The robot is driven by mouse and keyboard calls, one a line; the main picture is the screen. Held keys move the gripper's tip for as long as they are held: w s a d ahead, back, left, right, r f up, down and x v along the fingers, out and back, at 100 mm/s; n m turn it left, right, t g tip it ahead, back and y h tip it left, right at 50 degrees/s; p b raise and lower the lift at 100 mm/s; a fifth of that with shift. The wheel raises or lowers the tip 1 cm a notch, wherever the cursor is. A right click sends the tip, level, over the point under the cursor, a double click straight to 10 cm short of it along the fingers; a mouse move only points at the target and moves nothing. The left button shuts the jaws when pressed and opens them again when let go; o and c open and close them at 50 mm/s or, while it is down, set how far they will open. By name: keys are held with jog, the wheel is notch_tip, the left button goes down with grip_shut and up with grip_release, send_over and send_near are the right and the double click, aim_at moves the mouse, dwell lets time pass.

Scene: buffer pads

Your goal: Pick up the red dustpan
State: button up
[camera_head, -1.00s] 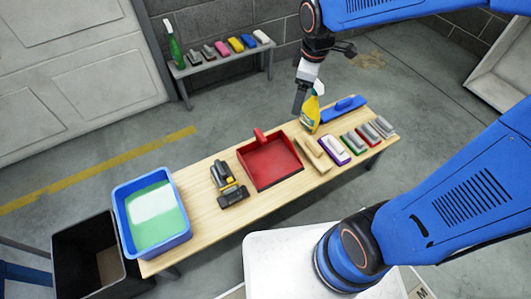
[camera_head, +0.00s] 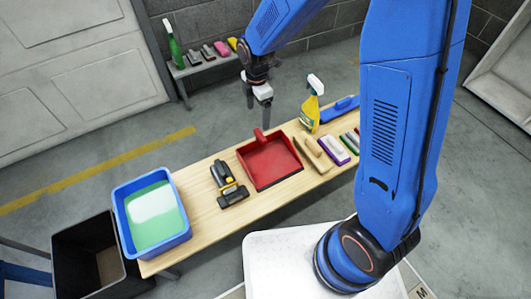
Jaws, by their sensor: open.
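The red dustpan (camera_head: 272,163) lies on the wooden table, left of the brushes, with its short red handle (camera_head: 260,135) at the far side. My gripper (camera_head: 257,120) points down over the handle, with its fingers spread and nothing between them. The fingertips look close to the top of the handle, but I cannot tell the exact gap. My blue arm reaches in from the right and hides part of the table's right end.
On the wooden table (camera_head: 207,225) stand a blue tub (camera_head: 128,243) of green liquid, a black and yellow tool (camera_head: 228,185), a yellow spray bottle (camera_head: 311,108) and several brushes. A black bin (camera_head: 75,262) is at the left. A low bench (camera_head: 190,69) stands behind.

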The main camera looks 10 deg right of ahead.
aim_at(259, 134)
notch_tip(259, 134, down, 12)
jog(key=shift+f, duration=0.1)
jog(key=shift+d+f, duration=0.2)
jog(key=shift+f, duration=1.15)
jog(key=shift+d+f, duration=0.15)
jog(key=shift+f, duration=1.15)
jog(key=shift+c, duration=0.6)
jog(key=c, duration=1.2)
jog(key=shift+c, duration=0.2)
jog(key=shift+r, duration=0.15)
